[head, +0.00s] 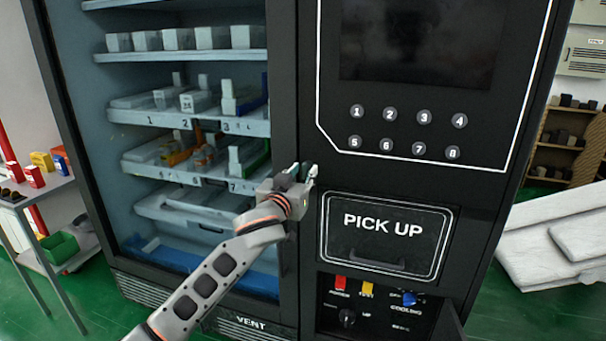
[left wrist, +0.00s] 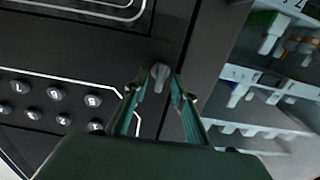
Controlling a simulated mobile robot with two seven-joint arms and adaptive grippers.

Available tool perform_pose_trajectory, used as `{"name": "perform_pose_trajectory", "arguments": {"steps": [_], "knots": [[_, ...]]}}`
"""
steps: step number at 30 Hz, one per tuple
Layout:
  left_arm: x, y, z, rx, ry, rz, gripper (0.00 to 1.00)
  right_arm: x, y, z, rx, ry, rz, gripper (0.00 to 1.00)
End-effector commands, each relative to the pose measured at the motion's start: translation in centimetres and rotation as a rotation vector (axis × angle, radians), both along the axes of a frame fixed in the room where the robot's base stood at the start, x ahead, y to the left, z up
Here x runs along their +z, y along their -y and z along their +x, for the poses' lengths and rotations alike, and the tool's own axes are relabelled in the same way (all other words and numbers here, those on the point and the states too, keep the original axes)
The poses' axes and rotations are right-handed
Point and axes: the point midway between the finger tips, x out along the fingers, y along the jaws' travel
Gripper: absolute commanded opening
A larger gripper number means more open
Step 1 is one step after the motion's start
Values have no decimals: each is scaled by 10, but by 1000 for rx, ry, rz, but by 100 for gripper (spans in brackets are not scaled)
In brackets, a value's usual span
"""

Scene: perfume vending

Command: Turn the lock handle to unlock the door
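The lock handle (left wrist: 161,76) is a small grey lever on the dark door frame in the left wrist view. My left gripper (left wrist: 160,88) is open, with its green fingertips on either side of the handle. I cannot tell whether they touch it. In the head view my left gripper (head: 303,172) is at the dark post between the glass door (head: 190,215) and the control panel, left of and above the pick-up hatch. It hides the handle there. My right gripper is not in view.
The pick-up hatch (head: 384,238) is shut, with an open bay of switches (head: 372,305) below it. Numbered buttons (head: 390,115) are on the panel above. A shelf (head: 40,200) stands at left and pale slabs (head: 555,235) lie at right.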

Motion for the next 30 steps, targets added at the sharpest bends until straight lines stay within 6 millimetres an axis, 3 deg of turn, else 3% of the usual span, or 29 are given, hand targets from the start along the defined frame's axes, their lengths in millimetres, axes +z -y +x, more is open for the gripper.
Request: {"name": "perform_pose_trajectory", "arguments": {"steps": [8,9,12,22,30], "knots": [[0,1,2,0,1,0,26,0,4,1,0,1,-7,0],[0,1,2,0,1,1,23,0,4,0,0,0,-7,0],[0,1,2,0,0,1,0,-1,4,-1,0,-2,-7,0],[1,1,2,0,5,14,0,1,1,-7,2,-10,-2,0],[6,2,1,0,40,119,0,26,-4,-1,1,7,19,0]]}}
